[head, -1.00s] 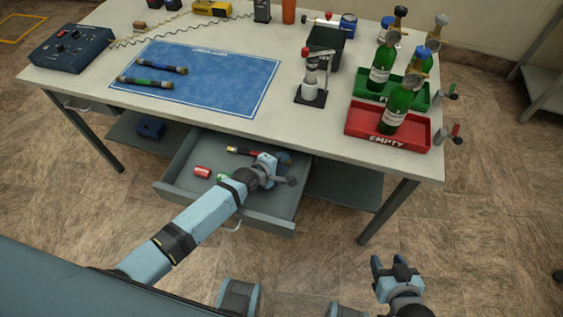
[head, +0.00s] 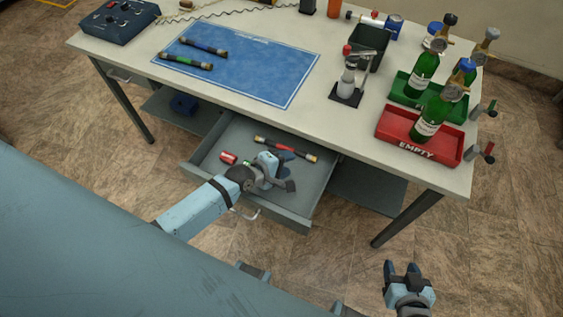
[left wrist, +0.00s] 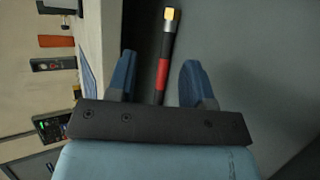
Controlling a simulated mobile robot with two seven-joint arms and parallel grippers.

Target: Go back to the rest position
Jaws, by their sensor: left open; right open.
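My left gripper (head: 284,165) is open over the open drawer (head: 305,212) under the table. It also shows in the left wrist view (left wrist: 158,82), its fingers apart. A black, red-banded tube with brass ends (head: 288,149) lies in the drawer beyond the gripper; in the left wrist view the tube (left wrist: 168,45) appears between the fingers, not gripped. A small red cylinder (head: 229,157) lies at the drawer's left, with a green item beside it mostly hidden by my arm. My right gripper (head: 403,275) is open and empty over the floor at the lower right.
The table (head: 310,112) carries a blue mat (head: 245,65) with two tubes, a dark bin (head: 369,48), a small press-like stand (head: 347,85), and green and red trays (head: 400,130) with green bottles. A control box (head: 118,20) stands at the left. Floor at the lower right is clear.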

